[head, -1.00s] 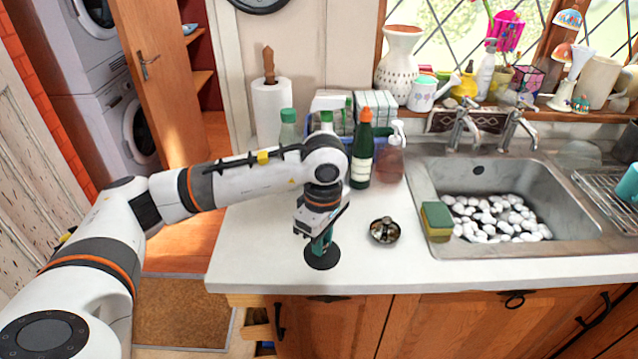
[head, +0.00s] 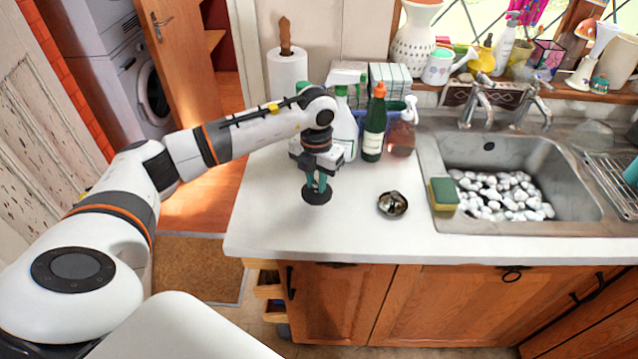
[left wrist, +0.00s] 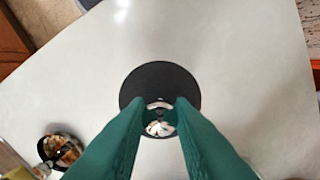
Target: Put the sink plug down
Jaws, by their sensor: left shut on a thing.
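The sink plug (head: 317,196) is a black disc held between the green fingers of my left gripper (head: 318,182), above the white countertop at its left part. In the left wrist view the plug (left wrist: 160,83) is a round black disc beyond the fingertips, with a small metal part at its middle. My left gripper (left wrist: 160,107) is shut on that middle part, which the fingertips partly hide. I cannot tell exactly how far the disc is above the counter. My right gripper is not in view.
A sponge (head: 443,194) sits at the edge of the sink (head: 592,209), which holds many pale stones. Bottles, including a dark green one (head: 374,127), stand behind. The front counter (head: 300,236) is clear.

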